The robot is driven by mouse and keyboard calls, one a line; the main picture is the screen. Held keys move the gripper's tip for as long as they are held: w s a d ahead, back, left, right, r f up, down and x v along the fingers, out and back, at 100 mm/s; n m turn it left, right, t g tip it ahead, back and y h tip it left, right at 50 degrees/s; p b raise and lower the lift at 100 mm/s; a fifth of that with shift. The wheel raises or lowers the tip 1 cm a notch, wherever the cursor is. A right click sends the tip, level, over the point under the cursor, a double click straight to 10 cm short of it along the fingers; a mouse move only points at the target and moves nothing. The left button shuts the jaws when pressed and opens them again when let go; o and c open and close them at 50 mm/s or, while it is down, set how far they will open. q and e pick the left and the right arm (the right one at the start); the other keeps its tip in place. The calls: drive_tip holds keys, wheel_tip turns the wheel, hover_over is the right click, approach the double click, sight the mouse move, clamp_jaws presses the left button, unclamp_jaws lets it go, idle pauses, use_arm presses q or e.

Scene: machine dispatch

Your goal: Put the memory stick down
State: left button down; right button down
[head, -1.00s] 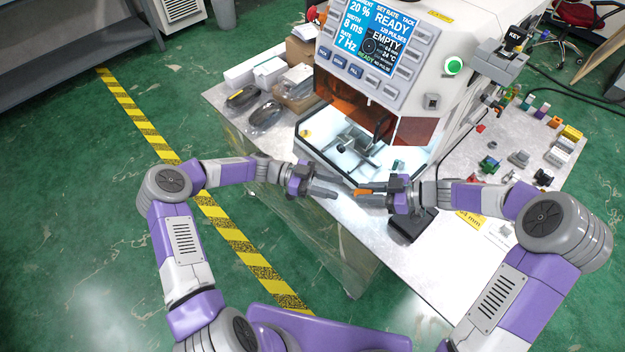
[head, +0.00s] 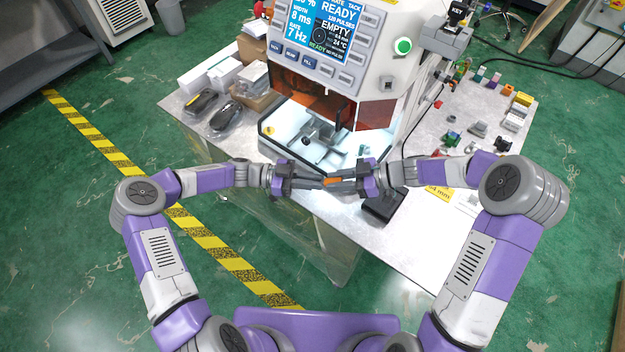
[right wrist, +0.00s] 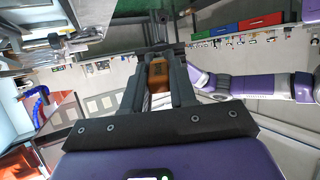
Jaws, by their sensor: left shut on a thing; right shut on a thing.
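The memory stick appears as a small orange piece (head: 333,181) in front of the machine, above the table's front edge. My right gripper (head: 345,180) is shut on it, and the orange body (right wrist: 158,76) shows between the fingers in the right wrist view (right wrist: 160,80). My left gripper (head: 314,183) comes in from the left and meets it tip to tip. Its jaws are shut at the stick's other end, which the fingers hide. Both grippers point at each other.
The machine (head: 385,60) has an open lit bay (head: 290,150) with a metal fixture (head: 318,143) behind my grippers. A dark flat box (head: 385,204) lies right of them. Small parts stand at the table's right. Clear table (head: 440,245) lies at the front right.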

drive_tip(key=c, duration=0.9)
unclamp_jaws()
drive_tip(key=shift+s+a, duration=0.1)
drive_tip(key=shift+o, duration=0.4)
